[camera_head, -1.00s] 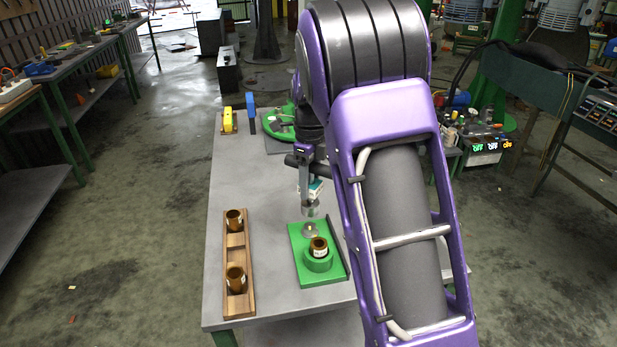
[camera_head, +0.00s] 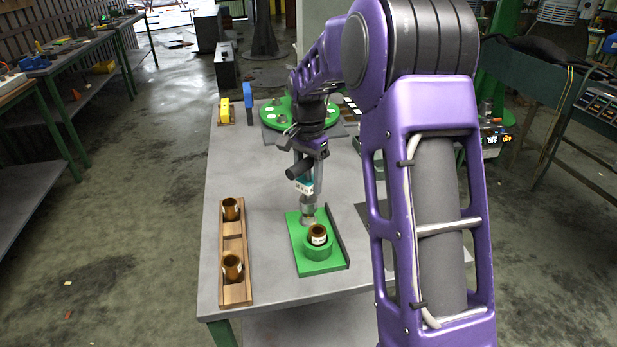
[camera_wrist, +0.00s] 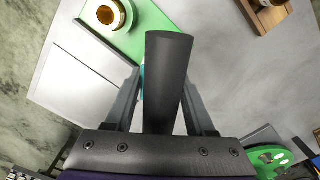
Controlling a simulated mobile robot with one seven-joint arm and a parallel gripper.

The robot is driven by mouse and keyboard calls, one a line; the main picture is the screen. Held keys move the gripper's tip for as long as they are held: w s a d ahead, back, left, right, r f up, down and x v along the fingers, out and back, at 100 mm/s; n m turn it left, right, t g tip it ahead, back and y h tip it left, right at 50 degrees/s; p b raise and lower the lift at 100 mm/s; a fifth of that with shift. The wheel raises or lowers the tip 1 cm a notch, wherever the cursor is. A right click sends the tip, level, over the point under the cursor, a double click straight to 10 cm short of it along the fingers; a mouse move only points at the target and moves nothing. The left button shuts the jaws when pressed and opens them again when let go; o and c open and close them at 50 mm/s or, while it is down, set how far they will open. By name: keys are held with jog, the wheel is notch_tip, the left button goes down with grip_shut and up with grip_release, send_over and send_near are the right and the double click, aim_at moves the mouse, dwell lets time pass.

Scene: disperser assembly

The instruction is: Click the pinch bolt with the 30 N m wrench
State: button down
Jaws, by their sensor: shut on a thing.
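My gripper (camera_head: 311,165) is shut on a wrench with a dark cylindrical handle (camera_wrist: 165,80). In the head view the wrench has a teal-and-white band (camera_head: 303,187) and a grey metal end (camera_head: 308,212) pointing down. This end is at the back part of a green fixture (camera_head: 303,262), over the spot of a small grey round piece, so the pinch bolt cannot be made out. Whether the wrench end touches it I cannot tell. A brown cylinder (camera_head: 318,234) stands in the fixture's green ring; it also shows in the wrist view (camera_wrist: 107,14). No torque marking is readable.
A wooden rack (camera_head: 236,290) with two brown cylinders stands left of the fixture. Yellow (camera_head: 224,111) and blue (camera_head: 248,103) items stand at the bench's back left. A green round plate with white spots (camera_head: 275,115) lies behind my gripper.

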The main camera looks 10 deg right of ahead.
aim_at(308, 199)
jog(key=n+p, duration=0.1)
jog(key=n, duration=0.4)
jog(key=shift+f, duration=0.1)
jog(key=n+p, duration=0.1)
jog(key=n, duration=0.3)
jog(key=shift+f, duration=0.2)
jog(key=shift+f, duration=0.15)
dwell(0.6)
jog(key=shift+f+b, duration=0.85)
jog(key=shift+f, duration=0.55)
jog(key=shift+f, duration=0.15)
jog(key=shift+m, duration=0.3)
